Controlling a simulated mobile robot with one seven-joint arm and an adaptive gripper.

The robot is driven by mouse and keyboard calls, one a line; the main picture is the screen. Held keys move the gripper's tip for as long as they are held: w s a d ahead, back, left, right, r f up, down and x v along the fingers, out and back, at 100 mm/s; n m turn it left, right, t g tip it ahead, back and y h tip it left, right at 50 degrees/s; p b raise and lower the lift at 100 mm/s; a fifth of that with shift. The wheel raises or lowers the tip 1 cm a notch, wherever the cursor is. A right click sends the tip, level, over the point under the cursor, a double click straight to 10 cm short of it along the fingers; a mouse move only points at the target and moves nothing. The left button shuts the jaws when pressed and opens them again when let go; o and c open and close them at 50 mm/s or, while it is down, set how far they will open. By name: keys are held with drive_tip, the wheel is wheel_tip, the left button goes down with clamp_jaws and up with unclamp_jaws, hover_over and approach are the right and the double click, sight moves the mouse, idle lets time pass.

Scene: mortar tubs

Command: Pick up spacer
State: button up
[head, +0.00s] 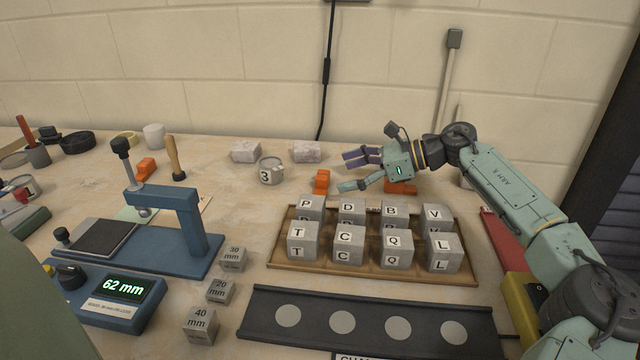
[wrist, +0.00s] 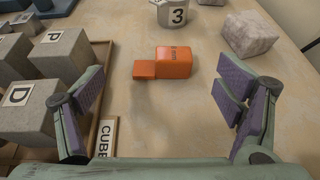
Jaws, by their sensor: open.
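An orange stepped block (head: 321,181), which looks like the spacer, lies on the bench behind the tray of lettered cubes. In the wrist view the orange block (wrist: 168,63) has a wide part with small "mm" lettering and a smaller step at its left. My gripper (head: 352,172) is open and empty, to the right of this block in the head view. In the wrist view my gripper's (wrist: 158,100) purple-padded fingers are spread wide. The block shows ahead between them, apart from both. Another orange block (head: 400,187) sits partly hidden below my gripper.
The cube tray (head: 375,268) stands in front, and its edge is near the left finger in the wrist view. A tin marked 3 (head: 270,172) and two pale stone blocks (head: 305,152) stand beyond. Blocks marked in mm (head: 219,291) sit beside the blue press (head: 180,235).

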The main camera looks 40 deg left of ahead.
sight(324, 178)
drive_tip(key=x, duration=0.6)
drive_tip(key=shift+s+a, duration=0.1)
drive_tip(key=shift+a, duration=0.25)
drive_tip(key=c, duration=1.7)
